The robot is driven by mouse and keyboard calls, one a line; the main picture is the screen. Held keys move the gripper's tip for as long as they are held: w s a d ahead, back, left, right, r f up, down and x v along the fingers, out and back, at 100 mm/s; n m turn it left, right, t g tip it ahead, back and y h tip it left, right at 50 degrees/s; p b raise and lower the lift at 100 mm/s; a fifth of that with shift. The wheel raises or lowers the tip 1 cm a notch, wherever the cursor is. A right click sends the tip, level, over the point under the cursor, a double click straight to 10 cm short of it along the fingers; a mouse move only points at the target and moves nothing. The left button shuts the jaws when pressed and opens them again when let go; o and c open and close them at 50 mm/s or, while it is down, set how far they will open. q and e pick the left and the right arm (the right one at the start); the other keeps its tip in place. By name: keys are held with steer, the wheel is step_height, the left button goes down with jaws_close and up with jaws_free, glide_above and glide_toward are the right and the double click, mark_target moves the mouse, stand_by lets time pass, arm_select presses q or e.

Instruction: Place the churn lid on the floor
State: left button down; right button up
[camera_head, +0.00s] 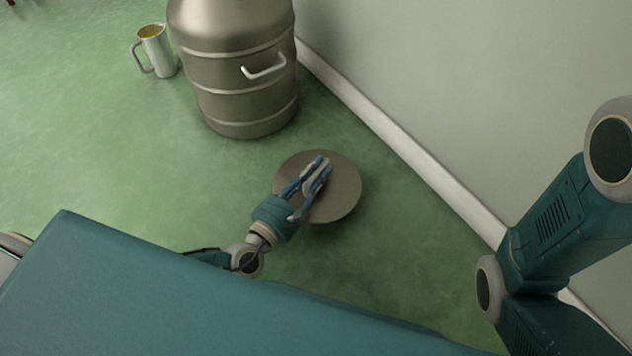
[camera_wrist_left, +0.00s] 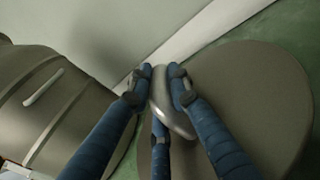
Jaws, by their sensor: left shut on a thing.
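The churn lid (camera_head: 343,199) is a round grey-brown disc with a metal handle on top. In the head view it is low over or on the green floor, in front of the churn; I cannot tell whether it touches the floor. My left gripper (camera_head: 318,176) is above the lid with its fingers shut on the handle. In the left wrist view the blue fingers (camera_wrist_left: 160,80) close around the shiny handle (camera_wrist_left: 172,110), and the lid (camera_wrist_left: 250,95) fills the right side. My right gripper is not in view.
The metal churn (camera_head: 240,75) stands behind the lid, beside the wall. A metal jug (camera_head: 156,50) with yellowish contents stands on the floor left of the churn. The wall's white skirting (camera_head: 400,140) runs along the right. Green floor (camera_head: 120,150) is clear on the left.

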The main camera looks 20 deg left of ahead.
mark_target(316, 178)
arm_select(q)
step_height(316, 178, down, 3)
steer(key=shift+f+b, duration=0.2)
steer(key=shift+b, duration=0.8)
steer(key=shift+r, duration=0.15)
steer(key=shift+f, duration=0.4)
steer(key=shift+f, duration=0.15)
steer(key=c, duration=1.6)
jaws_free()
steer(key=shift+f, duration=0.1)
